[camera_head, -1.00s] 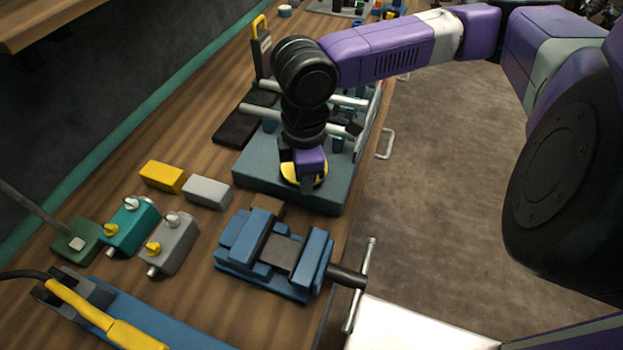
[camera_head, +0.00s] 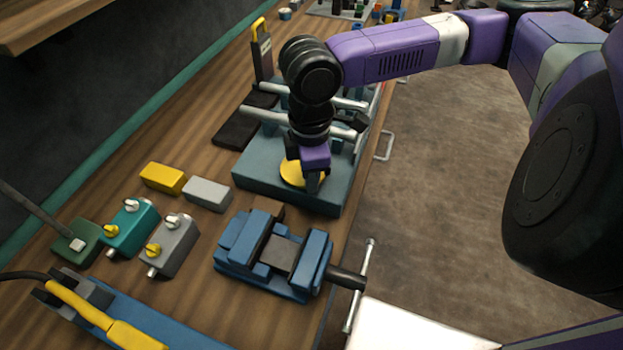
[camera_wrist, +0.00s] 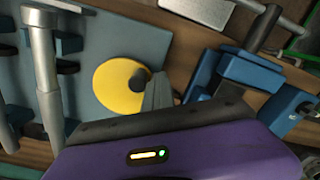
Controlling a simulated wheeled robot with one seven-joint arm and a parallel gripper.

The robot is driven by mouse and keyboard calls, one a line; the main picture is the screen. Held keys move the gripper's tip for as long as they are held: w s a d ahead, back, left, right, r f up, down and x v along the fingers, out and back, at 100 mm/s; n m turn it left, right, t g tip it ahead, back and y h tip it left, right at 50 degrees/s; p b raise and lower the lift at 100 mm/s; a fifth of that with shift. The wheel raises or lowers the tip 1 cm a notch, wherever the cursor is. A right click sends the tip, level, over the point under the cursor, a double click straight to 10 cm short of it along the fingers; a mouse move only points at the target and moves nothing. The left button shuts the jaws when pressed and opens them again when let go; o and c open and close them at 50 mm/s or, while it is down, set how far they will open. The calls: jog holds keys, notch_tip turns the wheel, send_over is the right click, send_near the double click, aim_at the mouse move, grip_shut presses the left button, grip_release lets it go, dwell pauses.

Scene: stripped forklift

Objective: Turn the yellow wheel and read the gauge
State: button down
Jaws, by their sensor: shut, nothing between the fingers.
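The yellow wheel (camera_head: 294,173) lies on a blue-grey base plate (camera_head: 262,168) with pipes on the workbench. In the wrist view the yellow wheel (camera_wrist: 118,92) shows as a disc with a dark round knob (camera_wrist: 140,80) near its right edge. My gripper (camera_head: 312,186) points down over the right part of the wheel and hides some of it. In the wrist view the shut fingers (camera_wrist: 157,92) are just right of the knob, seemingly beside it; I cannot tell if they touch. No gauge face can be read in either view.
A blue vise (camera_head: 275,255) with a bar handle stands in front of the base plate. Yellow (camera_head: 162,178) and grey (camera_head: 207,193) blocks and switch boxes (camera_head: 130,228) lie to the left. White pipes (camera_head: 265,122) cross behind my gripper. Open floor is to the right.

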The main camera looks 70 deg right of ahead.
jog(key=shift+w+d+r, duration=0.1)
jog(key=shift+w+d, duration=0.2)
jog(key=shift+d, duration=0.25)
jog(key=shift+w+d+r, duration=0.1)
jog(key=shift+w+d, duration=0.15)
jog(key=shift+d, duration=0.7)
jog(key=shift+w+d+f, duration=0.2)
jog(key=shift+d, duration=0.1)
jog(key=shift+s, duration=0.15)
jog(key=shift+d, duration=0.3)
jog(key=shift+s+d, duration=0.2)
jog(key=shift+d, duration=0.4)
jog(key=shift+s+r+p, duration=0.1)
jog(key=shift+r+p, duration=1)
jog(key=shift+p, duration=0.15)
jog(key=shift+w+a+r+p, duration=0.1)
jog(key=shift+a+r+p, duration=0.1)
jog(key=shift+r+p, duration=0.6)
jog(key=shift+w+a+r+p, duration=0.1)
jog(key=shift+a+r+p, duration=0.05)
jog(key=shift+r+p, duration=0.6)
jog(key=shift+a+r+p, duration=0.2)
jog(key=shift+r+p, duration=0.45)
jog(key=shift+r, duration=0.2)
